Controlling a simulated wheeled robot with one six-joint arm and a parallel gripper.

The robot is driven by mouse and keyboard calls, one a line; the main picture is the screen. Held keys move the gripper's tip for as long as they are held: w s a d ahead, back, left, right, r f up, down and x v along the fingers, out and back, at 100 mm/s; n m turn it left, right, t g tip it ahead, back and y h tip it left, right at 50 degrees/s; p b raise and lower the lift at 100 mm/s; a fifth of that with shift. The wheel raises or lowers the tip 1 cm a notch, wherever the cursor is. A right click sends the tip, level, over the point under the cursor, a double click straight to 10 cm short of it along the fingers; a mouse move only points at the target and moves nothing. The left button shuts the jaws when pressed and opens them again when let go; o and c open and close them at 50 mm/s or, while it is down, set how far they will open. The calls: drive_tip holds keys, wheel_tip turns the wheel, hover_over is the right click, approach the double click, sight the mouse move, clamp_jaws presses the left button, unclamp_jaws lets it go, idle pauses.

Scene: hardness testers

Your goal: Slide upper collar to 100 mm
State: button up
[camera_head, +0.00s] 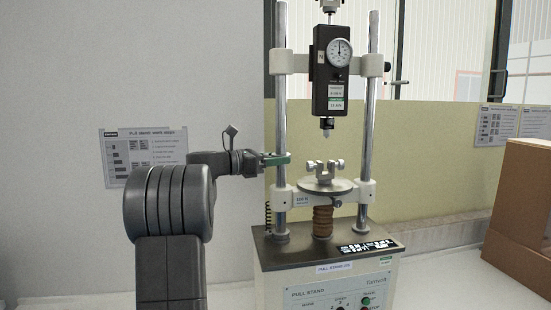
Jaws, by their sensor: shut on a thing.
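The pull stand (325,283) stands right of centre with two upright chrome columns. My gripper (274,160) reaches in from the left to the left column (281,120), at a height between the upper crosshead and the lower table. It is shut on a small part there, which I take to be the upper collar. A grey-green shape surrounds the grip, and I cannot tell collar from fingers. No millimetre scale can be read.
A black force gauge (328,82) hangs between the columns. Below it is a round table (326,188) with a clamp (323,170). A black coil (267,217) is beside the left column's foot. A cardboard box (520,215) stands at the right. A work-steps sheet (146,152) is on the wall.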

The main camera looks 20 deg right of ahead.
wheel_tip(320, 180, down, 4)
drive_tip(key=shift+f+b, duration=0.2)
drive_tip(key=shift+b, duration=0.55)
drive_tip(key=shift+r, duration=0.1)
drive_tip(key=o, duration=1.4)
drive_tip(key=a, duration=0.4)
drive_tip(key=a+b, duration=0.1)
drive_tip(key=a, duration=0.4)
drive_tip(key=a+b, duration=0.1)
drive_tip(key=a, duration=0.3)
drive_tip(key=shift+w+a, duration=0.3)
drive_tip(key=shift+a, duration=0.1)
